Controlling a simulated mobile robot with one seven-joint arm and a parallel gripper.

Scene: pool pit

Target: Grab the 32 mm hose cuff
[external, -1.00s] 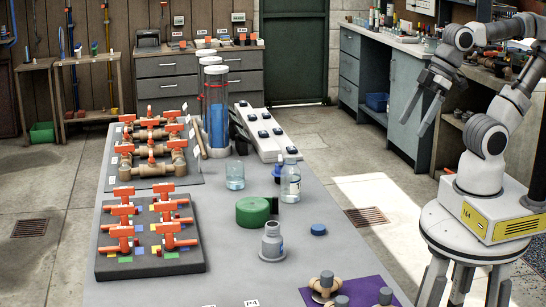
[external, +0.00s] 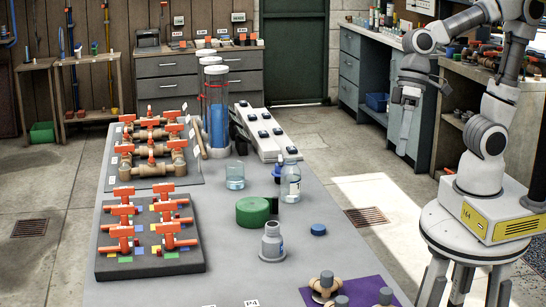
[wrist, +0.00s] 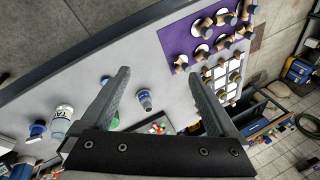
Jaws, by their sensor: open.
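A grey stepped cuff (external: 272,241) with a narrower top and a bluish mark stands upright on the grey table, right of the orange-handled valves. It looks like the hose cuff, though no 32 mm marking is readable. In the wrist view the cuff (wrist: 145,98) shows between the two fingers, well beyond them. My gripper (external: 407,130) is in the air off the table's right side, up and to the right of the cuff, with its fingers pointing down. In the wrist view my gripper (wrist: 158,73) is wide open and empty.
Around the cuff are a green cylinder (external: 253,211), a blue cap (external: 318,229) and a clear labelled bottle (external: 290,183). A purple mat (external: 365,290) with brown fittings lies at the front right. Bare table (external: 228,265) shows left of the cuff.

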